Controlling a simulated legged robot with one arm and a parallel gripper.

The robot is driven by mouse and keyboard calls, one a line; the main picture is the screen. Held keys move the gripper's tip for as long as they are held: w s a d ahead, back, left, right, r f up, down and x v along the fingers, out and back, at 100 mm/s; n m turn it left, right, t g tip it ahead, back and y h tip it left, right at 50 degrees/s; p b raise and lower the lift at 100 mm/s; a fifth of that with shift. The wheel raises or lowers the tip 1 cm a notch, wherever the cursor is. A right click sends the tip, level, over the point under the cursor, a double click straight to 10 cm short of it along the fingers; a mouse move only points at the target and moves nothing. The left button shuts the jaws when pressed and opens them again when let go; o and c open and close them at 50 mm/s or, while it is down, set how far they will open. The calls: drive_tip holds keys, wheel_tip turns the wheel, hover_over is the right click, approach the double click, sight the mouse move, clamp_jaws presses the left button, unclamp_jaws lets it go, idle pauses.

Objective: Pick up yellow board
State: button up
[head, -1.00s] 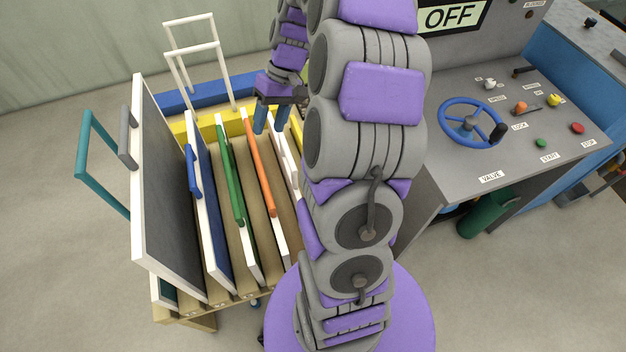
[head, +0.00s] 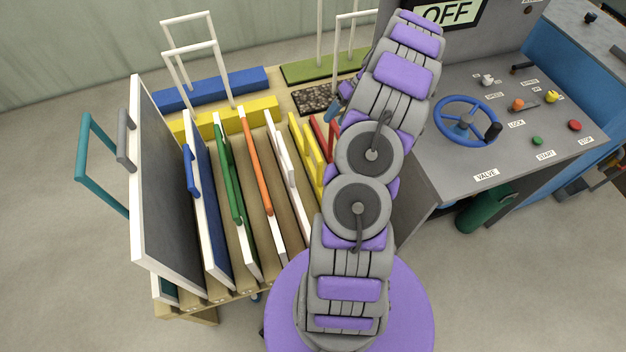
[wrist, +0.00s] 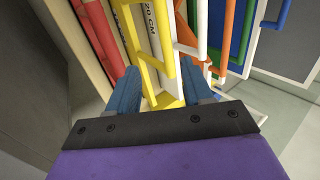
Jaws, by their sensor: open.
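The yellow board (head: 306,155) stands upright in the wooden rack, between the white-handled board and the red board. Its yellow handle (wrist: 164,38) runs along its top edge. My gripper (wrist: 159,68) is open, its two blue fingers on either side of the yellow handle and board edge in the wrist view. I cannot tell whether the fingers touch it. In the head view only a small part of my gripper shows, behind my arm near the red board; my arm hides part of that end of the rack.
The red board (wrist: 96,40) is close on the left in the wrist view; the white handle (wrist: 190,50) is close on the right. Orange (head: 258,165), green (head: 232,185) and blue (head: 208,200) boards fill the rack further left. A console with a blue wheel (head: 468,120) stands right.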

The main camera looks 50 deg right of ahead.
sight(313, 145)
drive_tip(key=b+x, duration=0.1)
drive_tip(key=x, duration=0.5)
drive_tip(key=b+x, duration=0.2)
drive_tip(key=x, duration=0.4)
drive_tip(key=shift+w+a+f, duration=0.1)
drive_tip(key=shift+a, duration=0.3)
drive_tip(key=shift+w+a+f, duration=0.1)
drive_tip(key=shift+a+f, duration=0.15)
drive_tip(key=shift+a, duration=0.05)
drive_tip(key=shift+a, duration=0.1)
clamp_jaws()
idle(0.5)
